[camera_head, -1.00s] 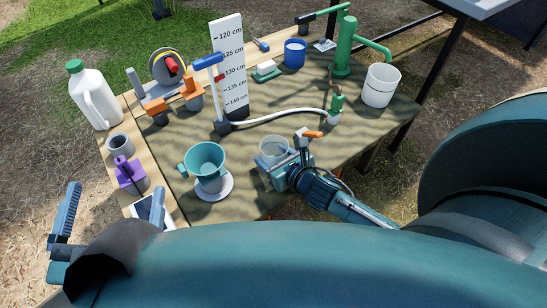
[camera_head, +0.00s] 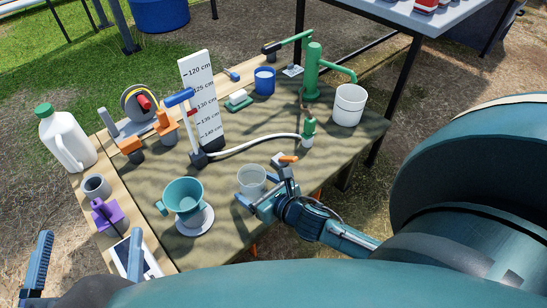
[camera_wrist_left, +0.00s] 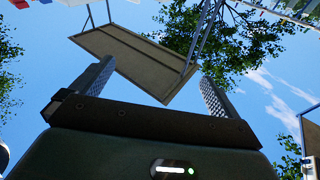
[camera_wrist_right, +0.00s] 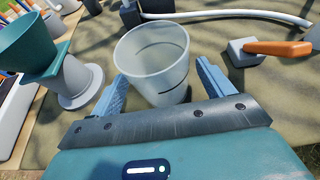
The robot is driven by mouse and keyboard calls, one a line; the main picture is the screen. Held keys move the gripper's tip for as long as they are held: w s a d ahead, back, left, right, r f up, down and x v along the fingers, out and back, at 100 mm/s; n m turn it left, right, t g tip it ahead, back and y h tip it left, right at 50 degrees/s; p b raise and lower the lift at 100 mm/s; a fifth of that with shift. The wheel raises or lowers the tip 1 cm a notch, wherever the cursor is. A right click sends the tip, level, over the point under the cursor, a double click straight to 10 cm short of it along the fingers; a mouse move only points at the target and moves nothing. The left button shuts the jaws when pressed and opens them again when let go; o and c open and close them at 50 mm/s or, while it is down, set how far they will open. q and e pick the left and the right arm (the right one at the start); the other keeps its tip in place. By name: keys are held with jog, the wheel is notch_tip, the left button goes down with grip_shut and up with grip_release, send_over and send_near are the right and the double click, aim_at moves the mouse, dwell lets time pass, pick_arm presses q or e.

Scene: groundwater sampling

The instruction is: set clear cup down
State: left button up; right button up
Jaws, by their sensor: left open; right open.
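The clear cup (camera_head: 251,182) stands upright on the table beside the teal funnel. In the right wrist view the clear cup (camera_wrist_right: 156,60) is translucent with a dark line around it. My right gripper (camera_head: 256,193) is open at the cup's near side. In the right wrist view its fingers (camera_wrist_right: 162,88) are spread on either side of the cup's lower part, and I see a gap at the right finger. My left gripper (camera_head: 87,258) is open and empty at the lower left, near the tablet. Its wrist view shows its spread fingers (camera_wrist_left: 152,88) with sky and a tabletop's underside beyond.
The teal funnel (camera_head: 184,196) on its white stand is left of the cup. An orange-handled valve (camera_head: 283,160) stands close behind the right gripper. A white hose (camera_head: 255,143), a white bucket (camera_head: 349,104), a blue cup (camera_head: 264,81) and a green pump (camera_head: 312,75) are farther back.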

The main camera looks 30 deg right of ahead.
jog(key=p+v, duration=0.2)
jog(key=v, duration=0.7)
jog(key=shift+s, duration=0.15)
